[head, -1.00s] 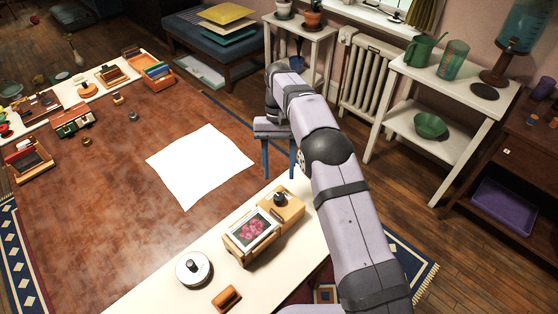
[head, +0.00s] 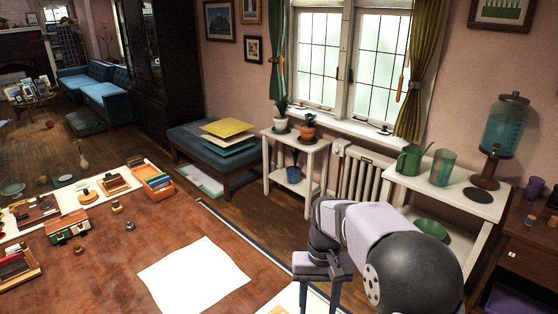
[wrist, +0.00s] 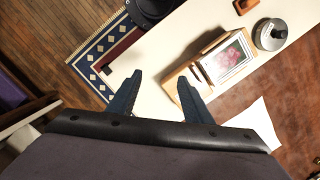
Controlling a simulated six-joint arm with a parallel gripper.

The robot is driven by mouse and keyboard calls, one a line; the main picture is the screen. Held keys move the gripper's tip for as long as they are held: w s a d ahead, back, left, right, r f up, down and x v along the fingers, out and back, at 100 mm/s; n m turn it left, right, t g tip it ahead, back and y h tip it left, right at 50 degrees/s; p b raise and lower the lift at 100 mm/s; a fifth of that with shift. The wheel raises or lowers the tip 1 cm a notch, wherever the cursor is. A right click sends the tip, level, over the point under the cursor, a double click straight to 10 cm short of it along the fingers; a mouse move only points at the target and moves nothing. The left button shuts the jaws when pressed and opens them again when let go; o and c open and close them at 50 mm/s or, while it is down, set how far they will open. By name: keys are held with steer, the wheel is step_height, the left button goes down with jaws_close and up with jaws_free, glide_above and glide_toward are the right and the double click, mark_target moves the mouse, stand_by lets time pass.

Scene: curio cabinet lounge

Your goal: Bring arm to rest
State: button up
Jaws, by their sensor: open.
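My gripper (head: 319,296) hangs pointing down near the bottom of the head view, right of the white paper sheet (head: 195,278). In the wrist view its two dark blue fingers (wrist: 157,96) are apart with nothing between them. Below them are the white tabletop strip (wrist: 158,50) and a wooden box with a pink flower picture (wrist: 230,57). The box lies beyond the right finger, and I cannot tell how far below. My upper arm fills the lower right of the head view.
A white plant stand (head: 297,160), a radiator (head: 365,180) and a white shelf unit (head: 460,200) with a green watering can (head: 410,160) stand behind the arm. A round metal piece (wrist: 270,34) lies on the strip. Several small items line the table's left side.

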steer(key=s+d+f+t, duration=0.1)
steer(key=s+d, duration=0.2)
steer(key=s, duration=0.5)
steer(key=s+d+f+t, duration=0.1)
steer(key=s+d+f, duration=0.1)
steer(key=s, duration=0.6)
steer(key=shift+d, duration=0.4)
steer(key=shift+f, duration=0.1)
stand_by(1.2)
